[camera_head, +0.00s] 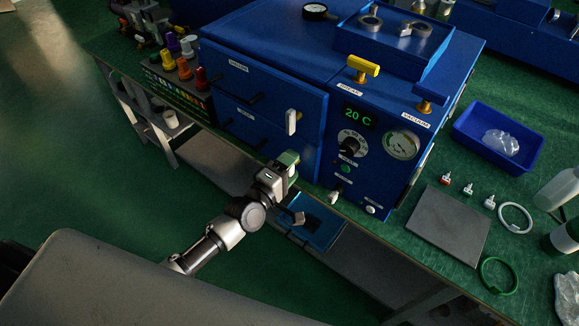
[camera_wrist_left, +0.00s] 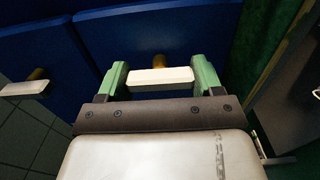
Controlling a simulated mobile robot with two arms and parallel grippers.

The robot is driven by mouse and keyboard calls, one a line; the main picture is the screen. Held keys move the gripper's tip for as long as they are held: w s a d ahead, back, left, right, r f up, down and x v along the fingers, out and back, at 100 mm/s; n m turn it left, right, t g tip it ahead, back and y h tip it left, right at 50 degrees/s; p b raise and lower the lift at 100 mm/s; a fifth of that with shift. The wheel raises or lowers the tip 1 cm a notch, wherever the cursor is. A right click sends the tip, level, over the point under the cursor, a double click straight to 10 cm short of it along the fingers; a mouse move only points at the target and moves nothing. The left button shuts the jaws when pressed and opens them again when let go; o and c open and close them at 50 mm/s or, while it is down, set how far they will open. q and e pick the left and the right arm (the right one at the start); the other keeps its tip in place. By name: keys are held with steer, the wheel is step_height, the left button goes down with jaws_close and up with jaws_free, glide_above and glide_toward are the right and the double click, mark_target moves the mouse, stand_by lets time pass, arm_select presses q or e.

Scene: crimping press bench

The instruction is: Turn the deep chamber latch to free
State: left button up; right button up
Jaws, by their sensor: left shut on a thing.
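The blue vacuum oven has an upper door (camera_head: 262,92) and a lower door (camera_head: 255,132), each with a dark bar handle. My left gripper (camera_head: 289,164) is at the right side of the lower door, and its green fingers show in the left wrist view (camera_wrist_left: 161,78). They are shut on the ends of a white bar latch (camera_wrist_left: 160,77) on a brass pivot, the deep chamber latch by its place on the lower door. My gripper hides this latch in the head view. The upper door's white latch (camera_head: 291,121) stands upright; it also shows in the left wrist view (camera_wrist_left: 24,88).
The oven's control panel, with a 20 C display (camera_head: 358,113), knob and gauge (camera_head: 401,145), is right of the doors. A grey plate (camera_head: 447,226) and blue bin (camera_head: 499,137) lie on the green bench at right.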

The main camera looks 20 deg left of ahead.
arm_select(q)
steer(key=shift+f, duration=0.1)
stand_by(0.4)
steer(key=o, duration=0.9)
steer(key=shift+o, duration=0.2)
steer(key=b+v, duration=0.1)
steer(key=v, duration=0.9)
steer(key=shift+s+b, duration=0.3)
steer(key=shift+s, duration=0.1)
steer(key=shift+a, duration=0.15)
